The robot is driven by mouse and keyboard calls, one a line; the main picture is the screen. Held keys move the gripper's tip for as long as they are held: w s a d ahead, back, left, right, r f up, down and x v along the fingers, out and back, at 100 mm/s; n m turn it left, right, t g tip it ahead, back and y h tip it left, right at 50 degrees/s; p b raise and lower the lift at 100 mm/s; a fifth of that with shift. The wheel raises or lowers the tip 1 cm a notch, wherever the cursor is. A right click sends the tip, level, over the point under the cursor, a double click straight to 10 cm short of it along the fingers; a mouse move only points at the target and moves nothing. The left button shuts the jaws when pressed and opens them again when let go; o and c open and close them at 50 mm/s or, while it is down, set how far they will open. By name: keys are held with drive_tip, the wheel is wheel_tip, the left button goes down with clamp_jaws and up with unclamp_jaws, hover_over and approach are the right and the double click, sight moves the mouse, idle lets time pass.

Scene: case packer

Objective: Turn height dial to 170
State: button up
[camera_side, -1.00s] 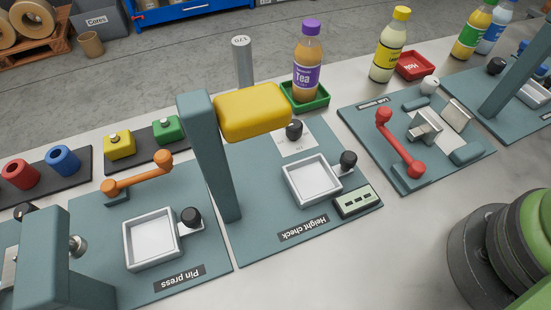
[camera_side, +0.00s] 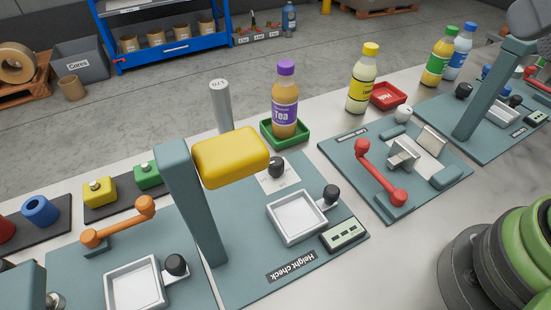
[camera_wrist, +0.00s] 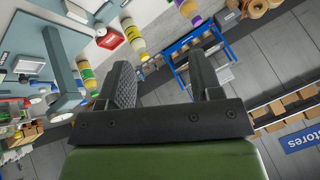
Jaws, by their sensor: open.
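The Height check station (camera_side: 291,266) is a teal plate with a post carrying a yellow block (camera_side: 230,157). Its small black dial knob (camera_side: 277,167) sits on a white scale card (camera_side: 281,182) behind the white square tray (camera_side: 297,217). The scale marks are too small to read. A grey cylinder (camera_side: 220,108) behind the station has a number on top that looks like 170. My gripper (camera_wrist: 163,78) shows in the wrist view with its two fingers apart and nothing between them. It is away from the dial, which I cannot make out in the wrist view.
A tea bottle (camera_side: 285,105) stands in a green tray (camera_side: 286,138) behind the dial. The yellow block and post overhang the plate's left side. A second black knob (camera_side: 331,192) is right of the white tray. A red-handled station (camera_side: 383,176) stands to the right, a Pin press to the left.

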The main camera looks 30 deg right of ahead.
drive_tip(key=w+a+m+g, duration=0.2)
drive_tip(key=w, duration=0.5)
drive_tip(key=m+g+h, duration=0.2)
drive_tip(key=m+g, duration=0.3)
drive_tip(key=m, duration=0.1)
hover_over(275, 162)
drive_tip(key=f, duration=1.9)
drive_tip(key=shift+d+f, duration=0.15)
drive_tip(key=shift+d, duration=0.05)
wheel_tip(275, 162, down, 10)
drive_tip(key=shift+a+f, duration=0.15)
drive_tip(key=shift+c, duration=0.4)
drive_tip(key=c, duration=0.8)
drive_tip(key=shift+c, duration=0.2)
